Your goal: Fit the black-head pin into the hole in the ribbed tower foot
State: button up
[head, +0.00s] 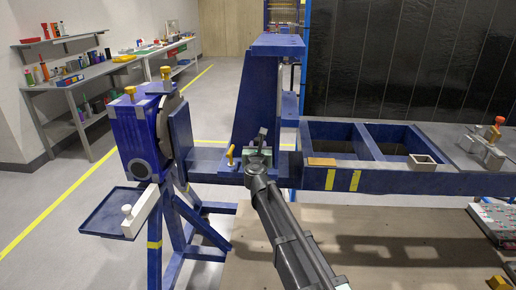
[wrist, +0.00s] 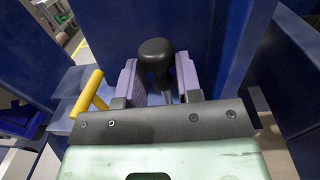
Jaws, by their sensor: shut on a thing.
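The black-head pin (wrist: 155,55) stands between the two fingers of my gripper (wrist: 157,82) in the wrist view, its dark round head up and its grey shank below. The gripper is shut on it. In the head view my gripper (head: 261,150) is at the foot of the blue ribbed tower (head: 262,95), in front of its upright plates. The pin's lower end and the hole in the foot are hidden, so I cannot tell whether the pin is in the hole. A yellow-handled pin (head: 231,155) stands just left of my gripper; it also shows in the wrist view (wrist: 88,93).
Blue tower plates rise close around the gripper. A blue rotary unit (head: 140,135) with yellow knobs stands to the left, above a small blue tray (head: 100,212). A blue frame (head: 400,180) with open bays extends right. A shelf bench (head: 80,85) is far left.

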jog(key=shift+f, duration=0.15)
dwell(0.8)
jog(key=shift+f+b, duration=0.35)
jog(key=shift+b, duration=0.15)
jog(key=shift+f+b, duration=2.8)
jog(key=o, duration=1)
jog(key=s, duration=1)
jog(key=shift+s+d, duration=0.2)
jog(key=shift+s, duration=0.2)
